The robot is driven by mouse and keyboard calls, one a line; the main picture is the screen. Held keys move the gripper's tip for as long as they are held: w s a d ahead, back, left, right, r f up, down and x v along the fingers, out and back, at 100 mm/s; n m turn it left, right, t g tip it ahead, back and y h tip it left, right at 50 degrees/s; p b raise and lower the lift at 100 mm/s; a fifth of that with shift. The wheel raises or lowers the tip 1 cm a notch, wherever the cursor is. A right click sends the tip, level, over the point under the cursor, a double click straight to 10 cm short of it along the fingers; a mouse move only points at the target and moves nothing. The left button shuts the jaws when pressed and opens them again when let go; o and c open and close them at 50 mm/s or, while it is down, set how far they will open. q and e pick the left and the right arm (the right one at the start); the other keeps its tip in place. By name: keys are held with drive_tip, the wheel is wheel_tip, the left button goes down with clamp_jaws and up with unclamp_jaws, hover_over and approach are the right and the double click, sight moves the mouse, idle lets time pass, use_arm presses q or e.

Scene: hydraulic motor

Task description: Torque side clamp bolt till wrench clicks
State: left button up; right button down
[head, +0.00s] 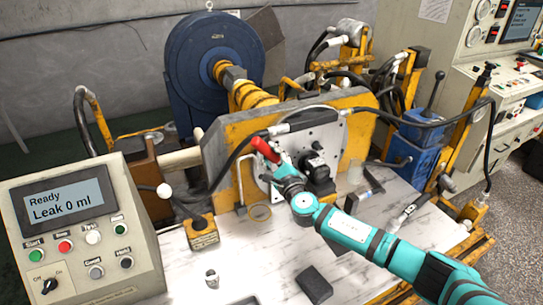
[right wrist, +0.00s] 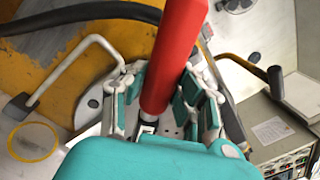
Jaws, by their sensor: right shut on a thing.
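The wrench shows as a red handle (head: 265,150) that sticks up and left out of my right gripper (head: 281,172) in the head view. In the right wrist view the red handle (right wrist: 178,50) runs between the teal-padded fingers of my right gripper (right wrist: 162,100), which is shut on it. The wrench's far end and the side clamp bolt are hidden or cannot be made out. A black motor (head: 318,177) sits against the silver mounting plate (head: 322,135), just right of the gripper. My left gripper is out of view.
A control box (head: 90,215) at the left reads "Ready, Leak 0 ml". Black hoses (head: 430,122) loop around the yellow stand (head: 232,140). A dark block (head: 314,285) and a small cup (head: 212,278) are on the white bench (head: 260,265). A blue unit (head: 415,145) stands at right.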

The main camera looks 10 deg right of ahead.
sight(286, 130)
drive_tip(key=shift+w+d+r+m+p, duration=0.2)
drive_tip(key=shift+d+r+m, duration=0.25)
drive_tip(key=shift+d+r, duration=0.2)
drive_tip(key=shift+w+d+r+m+p, duration=0.2)
drive_tip(key=shift+d+r+m, duration=0.3)
drive_tip(key=shift+r, duration=0.2)
drive_tip(key=shift+d+r, duration=0.1)
drive_tip(key=shift+d, duration=0.05)
drive_tip(key=shift+d+r+m, duration=0.1)
drive_tip(key=shift+d+m, duration=0.15)
drive_tip(key=shift+w+d+r+m, duration=0.1)
drive_tip(key=shift+d+r+m, duration=0.1)
drive_tip(key=shift+d+m, duration=0.15)
drive_tip(key=shift+w+d+r+m, duration=0.15)
drive_tip(key=shift+d+m, duration=0.1)
drive_tip(key=shift+d, duration=0.2)
drive_tip(key=shift+d+h, duration=0.15)
drive_tip(key=shift+h, duration=0.25)
drive_tip(key=shift+w+d+r+m+p, duration=0.1)
drive_tip(key=shift+d+r+m+p, duration=0.1)
drive_tip(key=shift+d+m, duration=0.3)
drive_tip(key=shift+w+d+r+m+p, duration=0.1)
drive_tip(key=shift+d+r+m+p, duration=0.15)
drive_tip(key=shift+d, duration=0.35)
drive_tip(key=shift+a+f, duration=0.15)
drive_tip(key=shift+a, duration=0.1)
drive_tip(key=shift+s+f, duration=0.15)
drive_tip(key=shift+f, duration=0.05)
